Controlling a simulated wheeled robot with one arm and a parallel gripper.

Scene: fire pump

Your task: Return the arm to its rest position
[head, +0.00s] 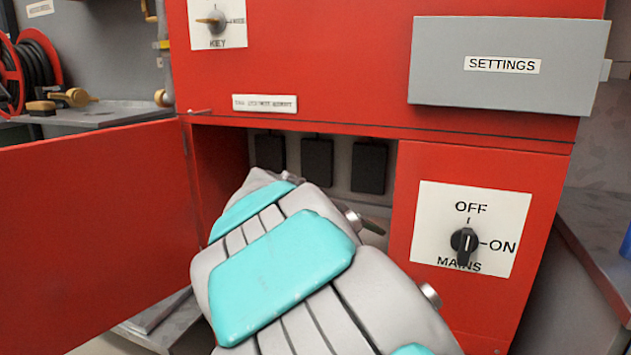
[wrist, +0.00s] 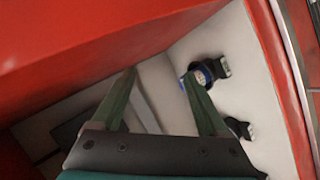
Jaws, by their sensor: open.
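My arm (head: 285,265), grey with turquoise pads, reaches into the open lower compartment of the red cabinet (head: 330,80) in the head view. Its own links hide my gripper there. In the wrist view my gripper (wrist: 160,76) shows two dark green fingers spread apart, with nothing visible between them. The right fingertip overlaps or lies close to a blue-ringed fitting (wrist: 205,71) on the pale inner wall; I cannot tell whether they touch. A black fitting (wrist: 238,128) sits lower on the same wall.
The red door (head: 95,235) stands open at left. Several black blocks (head: 317,163) line the compartment's back. The mains switch (head: 464,241) is on the right panel, the grey settings box (head: 505,85) above. A hose reel (head: 30,70) stands far left.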

